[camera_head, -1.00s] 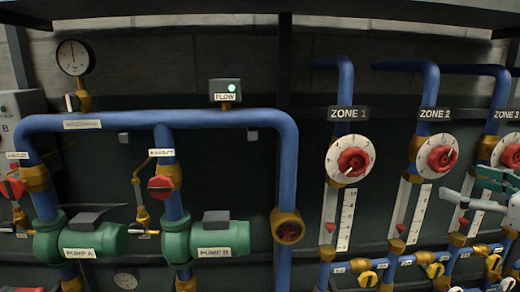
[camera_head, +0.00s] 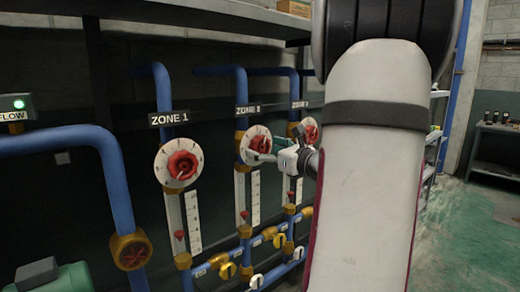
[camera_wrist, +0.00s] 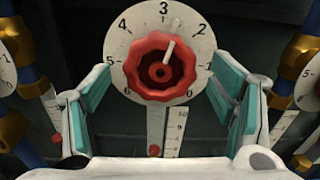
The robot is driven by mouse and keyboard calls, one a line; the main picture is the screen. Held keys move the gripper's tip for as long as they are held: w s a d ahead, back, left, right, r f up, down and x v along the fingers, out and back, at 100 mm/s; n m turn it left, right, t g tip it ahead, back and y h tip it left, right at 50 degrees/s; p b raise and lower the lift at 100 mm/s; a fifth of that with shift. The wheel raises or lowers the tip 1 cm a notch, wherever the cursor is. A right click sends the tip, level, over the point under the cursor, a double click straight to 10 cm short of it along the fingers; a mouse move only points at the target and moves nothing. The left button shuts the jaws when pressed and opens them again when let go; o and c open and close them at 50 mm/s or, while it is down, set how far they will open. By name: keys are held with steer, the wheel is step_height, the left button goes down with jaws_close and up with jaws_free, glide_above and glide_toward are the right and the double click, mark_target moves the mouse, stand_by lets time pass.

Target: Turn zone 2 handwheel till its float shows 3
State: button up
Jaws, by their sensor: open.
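The zone 2 red handwheel (camera_head: 259,145) sits on a white numbered dial below the ZONE 2 sign (camera_head: 248,110). In the wrist view the handwheel (camera_wrist: 160,68) is centred, and its white pointer mark points up between 3 and 2, nearer 3. My gripper (camera_wrist: 160,88) is open, its teal pads on either side of the wheel; whether they touch it I cannot tell. In the head view my gripper (camera_head: 266,158) is in front of the zone 2 dial. The zone 2 red float (camera_wrist: 154,150) is low beside its scale (camera_wrist: 176,128); its exact reading is unclear.
The zone 1 handwheel (camera_head: 181,165) is to the left, and the zone 3 dial (camera_head: 309,132) is close on the right. My arm covers the right middle of the head view. Open floor (camera_head: 460,225) shows at right.

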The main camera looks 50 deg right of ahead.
steer(key=shift+x, duration=1.15)
steer(key=c, duration=1.2)
steer(key=shift+b, duration=0.55)
